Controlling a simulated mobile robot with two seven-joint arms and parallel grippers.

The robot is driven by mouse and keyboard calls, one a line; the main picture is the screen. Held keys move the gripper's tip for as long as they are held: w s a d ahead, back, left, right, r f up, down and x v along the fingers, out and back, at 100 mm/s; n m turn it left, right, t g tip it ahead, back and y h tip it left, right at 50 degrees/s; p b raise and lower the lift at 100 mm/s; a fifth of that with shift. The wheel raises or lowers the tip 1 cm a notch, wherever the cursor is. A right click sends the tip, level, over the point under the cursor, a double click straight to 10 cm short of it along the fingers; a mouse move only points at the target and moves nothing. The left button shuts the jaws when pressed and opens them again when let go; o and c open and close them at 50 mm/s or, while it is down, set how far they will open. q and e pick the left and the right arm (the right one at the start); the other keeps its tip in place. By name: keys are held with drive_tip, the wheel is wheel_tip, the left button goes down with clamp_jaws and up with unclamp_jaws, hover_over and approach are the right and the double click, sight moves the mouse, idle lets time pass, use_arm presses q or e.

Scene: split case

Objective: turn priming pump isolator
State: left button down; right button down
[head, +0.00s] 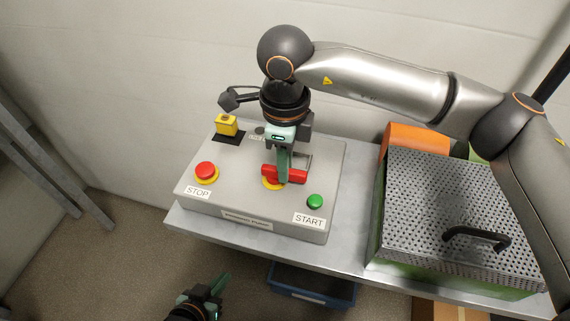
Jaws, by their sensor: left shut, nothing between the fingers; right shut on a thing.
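A grey control box (240,216) stands on the metal bench, with a label on its front edge. The isolator, a red handle (297,174) on a yellow base (270,184), sits on its top face. My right gripper (284,178) reaches down from above and is shut on the red handle; its fingers hide part of it. My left gripper (216,284) is shut and empty, low in the picture in front of the bench, apart from the box.
A red STOP button (205,170), a green START button (314,201) and a yellow padlock-like block (227,125) are on the box. A perforated metal cover (435,200) with a black handle stands right. A blue bin (310,286) is below the bench.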

drive_tip(key=shift+r+m, duration=0.1)
drive_tip(key=shift+m, duration=0.3)
drive_tip(key=c, duration=0.8)
unclamp_jaws()
wheel_tip(320, 180, up, 12)
drive_tip(key=shift+r, duration=0.25)
drive_tip(key=shift+s, duration=0.1)
